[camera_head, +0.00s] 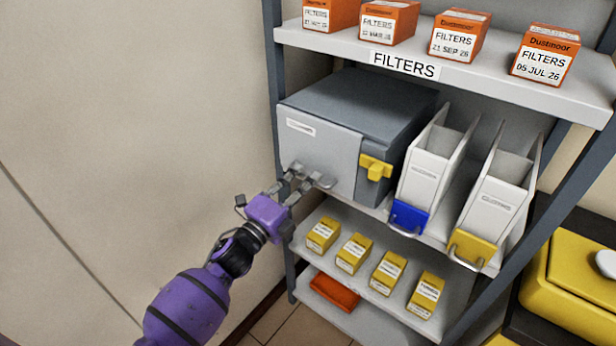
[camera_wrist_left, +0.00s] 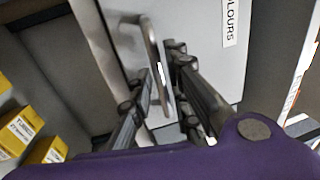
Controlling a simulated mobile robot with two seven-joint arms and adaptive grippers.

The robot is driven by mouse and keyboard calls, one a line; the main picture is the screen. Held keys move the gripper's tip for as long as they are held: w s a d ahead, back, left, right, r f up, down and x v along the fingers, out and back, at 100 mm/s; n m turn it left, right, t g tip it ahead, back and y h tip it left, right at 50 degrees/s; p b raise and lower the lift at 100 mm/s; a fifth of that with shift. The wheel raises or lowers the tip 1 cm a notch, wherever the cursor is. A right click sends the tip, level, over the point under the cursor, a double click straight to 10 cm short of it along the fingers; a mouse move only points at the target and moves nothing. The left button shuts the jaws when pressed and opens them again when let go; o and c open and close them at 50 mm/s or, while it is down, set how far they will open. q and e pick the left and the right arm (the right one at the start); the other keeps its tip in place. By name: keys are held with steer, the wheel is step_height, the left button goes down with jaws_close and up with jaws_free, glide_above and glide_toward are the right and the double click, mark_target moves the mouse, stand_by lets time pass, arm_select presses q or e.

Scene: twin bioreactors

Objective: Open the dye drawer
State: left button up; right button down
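A grey box with a drawer-like front (camera_head: 318,150) stands on the middle shelf, and its front looks closed. Its small white label (camera_head: 300,127) is too small to read in the head view; in the wrist view the label (camera_wrist_left: 231,20) ends in "LOURS". A metal bar handle (camera_head: 322,181) sits low on the front and also shows in the left wrist view (camera_wrist_left: 152,45). My left gripper (camera_head: 303,178) is at this handle. In the wrist view its fingers (camera_wrist_left: 163,88) lie apart on either side of the bar, apparently without gripping it. My right gripper is out of view.
A yellow latch (camera_head: 375,168) is on the box's right part. White holders with a blue front (camera_head: 408,217) and a yellow front (camera_head: 472,246) stand to the right. Filter boxes (camera_head: 455,38) are above, yellow boxes (camera_head: 354,254) below. A shelf post (camera_head: 276,110) is at the left.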

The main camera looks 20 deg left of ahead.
arm_select(q)
steer(key=shift+w+d+r, duration=0.15)
steer(key=shift+w+d, duration=0.1)
steer(key=shift+w, duration=0.35)
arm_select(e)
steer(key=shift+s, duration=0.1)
arm_select(q)
jaws_close()
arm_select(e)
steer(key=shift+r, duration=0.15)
arm_select(q)
steer(key=shift+s, duration=0.1)
